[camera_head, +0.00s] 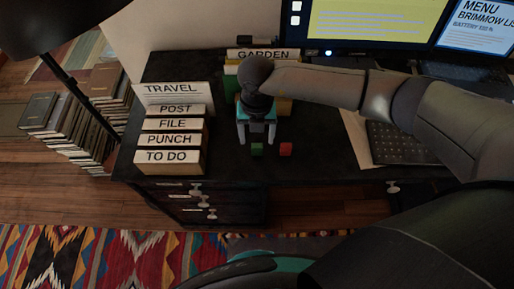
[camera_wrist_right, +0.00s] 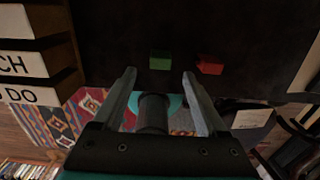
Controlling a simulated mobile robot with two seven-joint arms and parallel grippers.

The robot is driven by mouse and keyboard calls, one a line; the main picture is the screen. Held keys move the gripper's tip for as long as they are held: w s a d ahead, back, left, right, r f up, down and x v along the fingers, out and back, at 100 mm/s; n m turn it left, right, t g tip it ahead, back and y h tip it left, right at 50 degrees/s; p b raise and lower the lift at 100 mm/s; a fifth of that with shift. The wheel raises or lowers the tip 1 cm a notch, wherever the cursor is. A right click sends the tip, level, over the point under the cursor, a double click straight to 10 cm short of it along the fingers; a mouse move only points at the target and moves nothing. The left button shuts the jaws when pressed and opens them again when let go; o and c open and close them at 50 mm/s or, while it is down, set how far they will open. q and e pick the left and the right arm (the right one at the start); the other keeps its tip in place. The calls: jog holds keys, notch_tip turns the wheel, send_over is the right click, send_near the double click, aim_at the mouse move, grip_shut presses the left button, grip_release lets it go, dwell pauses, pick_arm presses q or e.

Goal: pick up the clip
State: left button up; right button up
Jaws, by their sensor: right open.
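Two small objects lie on the dark desk top near its front edge: a green one (camera_head: 257,149) and a red one (camera_head: 286,149) to its right. I cannot tell for sure which is the clip. My right gripper (camera_head: 257,138) hangs over the desk, open and empty, just behind the green object in the head view. In the right wrist view the gripper (camera_wrist_right: 158,72) has the green object (camera_wrist_right: 160,60) just beyond and between its fingertips. The red object (camera_wrist_right: 210,65) lies beyond the right finger. My left gripper is not in view.
Labelled boxes (camera_head: 169,157) reading TRAVEL to TO DO stand at the desk's left. A GARDEN box (camera_head: 250,53) is behind my gripper. A keyboard (camera_head: 400,142) and monitor (camera_head: 380,20) are at right. Book stacks (camera_head: 75,125) stand on the floor. Desk (camera_head: 320,165) is clear around the small objects.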

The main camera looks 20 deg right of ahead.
aim_at(257, 145)
jog(key=shift+w+f+b, duration=0.15)
jog(key=shift+f+b, duration=0.35)
jog(key=shift+f, duration=2.3)
jog(key=shift+d, duration=0.1)
grip_shut()
